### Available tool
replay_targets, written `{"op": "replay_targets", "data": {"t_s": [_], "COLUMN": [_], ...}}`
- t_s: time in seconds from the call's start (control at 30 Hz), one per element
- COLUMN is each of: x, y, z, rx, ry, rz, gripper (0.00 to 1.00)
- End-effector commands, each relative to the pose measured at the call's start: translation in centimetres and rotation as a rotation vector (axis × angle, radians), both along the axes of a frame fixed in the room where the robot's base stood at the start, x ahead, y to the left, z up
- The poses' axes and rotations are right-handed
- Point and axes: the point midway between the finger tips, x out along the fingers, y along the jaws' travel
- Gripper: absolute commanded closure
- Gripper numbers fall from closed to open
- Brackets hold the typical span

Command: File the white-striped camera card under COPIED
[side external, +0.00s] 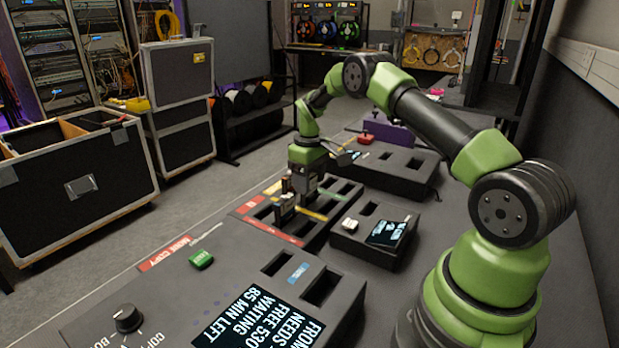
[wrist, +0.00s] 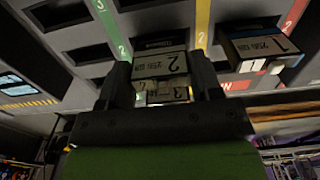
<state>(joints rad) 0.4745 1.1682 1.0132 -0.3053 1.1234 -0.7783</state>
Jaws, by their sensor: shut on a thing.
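My gripper (side external: 303,190) points down over a dark filing tray (side external: 345,188) with red, yellow and green strips. In the wrist view its two fingers (wrist: 162,82) are shut on a dark card with a pale label marked 2 (wrist: 160,65). The held card is over or partly in a slot near the yellow strip; its depth is unclear. A card marked 1 (wrist: 262,48) stands beside it near the red strip, and also shows in the side view (side external: 285,208). I cannot make out a white stripe or the word COPIED.
A console (side external: 225,285) with a screen, knob and slots lies in front; one slot holds a blue-labelled piece (side external: 298,272). A small block (side external: 345,241) with a white piece and a display stands right of the tray. Another dark slotted block (side external: 395,165) lies behind.

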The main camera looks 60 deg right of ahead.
Motion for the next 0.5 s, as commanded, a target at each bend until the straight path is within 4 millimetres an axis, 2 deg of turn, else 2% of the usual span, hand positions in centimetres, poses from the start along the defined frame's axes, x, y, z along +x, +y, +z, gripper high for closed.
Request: {"op": "replay_targets", "data": {"t_s": [0.47,0.5], "x": [0.01,0.01], "y": [-0.01,-0.01], "z": [-0.35,-0.35], "rx": [0.0,0.0], "ry": [0.0,0.0], "rz": [0.0,0.0], "gripper": [0.69,0.39]}}
